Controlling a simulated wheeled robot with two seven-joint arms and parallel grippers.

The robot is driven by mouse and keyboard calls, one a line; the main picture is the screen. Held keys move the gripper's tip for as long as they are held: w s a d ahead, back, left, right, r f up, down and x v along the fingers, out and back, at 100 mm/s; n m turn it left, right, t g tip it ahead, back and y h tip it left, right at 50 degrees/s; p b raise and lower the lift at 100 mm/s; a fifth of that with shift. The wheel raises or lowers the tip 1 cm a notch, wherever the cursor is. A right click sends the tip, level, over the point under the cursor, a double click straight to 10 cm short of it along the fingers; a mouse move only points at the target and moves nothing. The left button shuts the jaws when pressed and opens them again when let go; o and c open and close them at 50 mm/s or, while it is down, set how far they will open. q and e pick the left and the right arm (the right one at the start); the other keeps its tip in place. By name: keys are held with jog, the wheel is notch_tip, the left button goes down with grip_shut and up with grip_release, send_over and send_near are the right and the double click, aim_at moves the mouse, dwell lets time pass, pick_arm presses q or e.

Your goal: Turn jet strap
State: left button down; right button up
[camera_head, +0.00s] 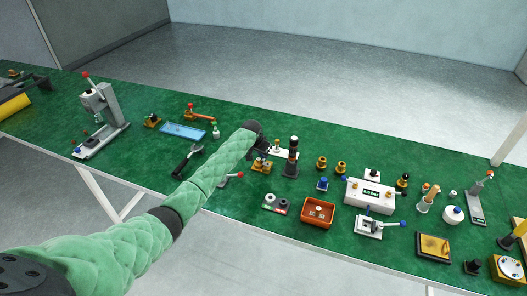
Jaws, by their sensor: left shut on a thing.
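My left arm comes in from the lower left, and its dark left gripper (264,151) is low over the middle of the green table. It is shut at a small fixture with an orange-brass base (261,166). The part between the fingers, which I take for the jet strap, is mostly hidden by the wrist and too small to make out. A white plate (284,153) with a small brass-topped piece is just right of the gripper. My right gripper is not in view.
A dark upright cylinder (292,158) stands close right of the gripper. An orange tray (318,212) and a white gauge box (369,195) are further right. A blue tray (183,131) and a grey press (101,118) are left. Bare green table lies between the groups.

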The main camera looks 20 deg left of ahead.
pick_arm(q)
jog(key=shift+a+n, duration=0.1)
jog(key=shift+n, duration=0.3)
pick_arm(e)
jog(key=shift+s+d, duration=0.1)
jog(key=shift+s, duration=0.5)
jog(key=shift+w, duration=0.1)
pick_arm(q)
jog(key=c, duration=1.3)
grip_release()
jog(key=shift+s, duration=0.1)
jog(key=shift+r, duration=0.1)
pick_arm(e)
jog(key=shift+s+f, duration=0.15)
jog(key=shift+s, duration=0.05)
